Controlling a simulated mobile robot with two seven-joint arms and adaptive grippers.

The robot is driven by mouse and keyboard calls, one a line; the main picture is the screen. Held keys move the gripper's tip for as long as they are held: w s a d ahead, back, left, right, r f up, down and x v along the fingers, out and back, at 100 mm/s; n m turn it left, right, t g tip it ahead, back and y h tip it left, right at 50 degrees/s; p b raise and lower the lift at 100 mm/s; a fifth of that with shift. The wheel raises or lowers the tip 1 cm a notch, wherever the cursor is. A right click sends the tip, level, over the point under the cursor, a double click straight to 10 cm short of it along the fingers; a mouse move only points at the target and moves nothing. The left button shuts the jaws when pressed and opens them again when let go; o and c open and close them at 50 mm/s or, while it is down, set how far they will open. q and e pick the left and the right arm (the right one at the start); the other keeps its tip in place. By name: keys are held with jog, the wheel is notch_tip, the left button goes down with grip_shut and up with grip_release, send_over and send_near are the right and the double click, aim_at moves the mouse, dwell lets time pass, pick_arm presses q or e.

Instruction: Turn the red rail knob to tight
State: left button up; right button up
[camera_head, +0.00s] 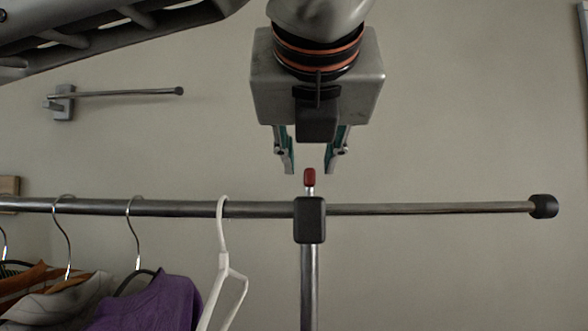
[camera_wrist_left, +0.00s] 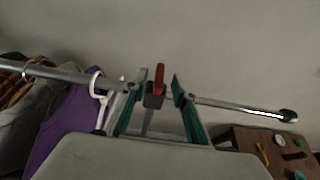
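The red rail knob (camera_head: 310,178) stands upright on top of the black clamp block (camera_head: 310,220), where the metal rail (camera_head: 420,209) meets its post. My left gripper (camera_head: 310,170) is above it, fingers pointing down, one on each side of the knob in the picture. The fingers are apart with nothing held between them. In the left wrist view the red knob (camera_wrist_left: 159,75) shows between the two green-lined fingers (camera_wrist_left: 158,85), with a gap on both sides. I cannot tell whether the fingertips are level with it in depth. My right gripper is in neither view.
A white hanger (camera_head: 223,265) hangs on the rail just left of the clamp. A purple garment (camera_head: 150,305) and other clothes hang further left. A wall-mounted bar (camera_head: 120,93) is at upper left. A brown table (camera_wrist_left: 265,145) holds small items.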

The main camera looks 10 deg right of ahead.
aim_at(309, 171)
pick_arm(q)
jog(key=shift+x, duration=2.15)
grip_shut()
